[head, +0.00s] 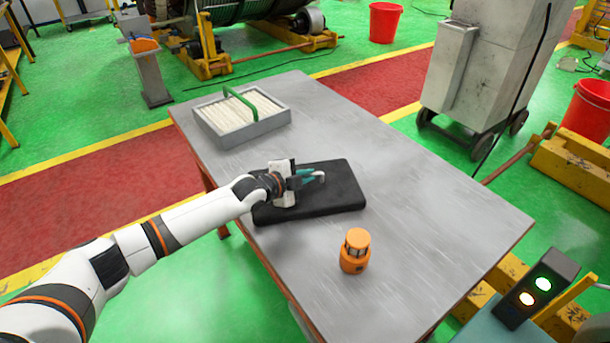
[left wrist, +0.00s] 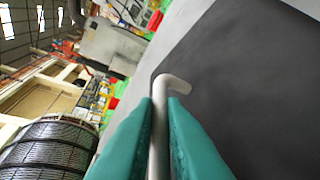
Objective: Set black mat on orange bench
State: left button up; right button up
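The black mat (head: 335,190) lies flat on the grey top of the bench (head: 440,230), near its left long edge. The bench's legs and edge look orange-brown. My left gripper (head: 311,177) is over the mat, its teal fingers pointing right. In the left wrist view, the fingers (left wrist: 162,115) are closed around a light grey rod (left wrist: 174,84) with a bent tip. The dark mat (left wrist: 255,75) fills the right side of that view. I cannot tell whether the rod touches the mat. My right gripper is not in view.
A grey tray (head: 245,134) with pale strips and a green handle stands at the bench's far left. An orange lantern-like object (head: 355,252) stands in front of the mat. The bench top right of the mat is clear. A signal box (head: 536,290) is at lower right.

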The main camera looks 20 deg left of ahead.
pick_arm(q)
jog(key=o, duration=0.4)
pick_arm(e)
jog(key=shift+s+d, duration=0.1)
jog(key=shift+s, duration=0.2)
pick_arm(q)
jog(key=b+v, duration=0.1)
jog(key=v, duration=1)
jog(key=shift+a+f, duration=0.1)
jog(key=shift+s+a+r, duration=0.15)
jog(key=shift+s+r, duration=0.1)
jog(key=shift+s, duration=0.25)
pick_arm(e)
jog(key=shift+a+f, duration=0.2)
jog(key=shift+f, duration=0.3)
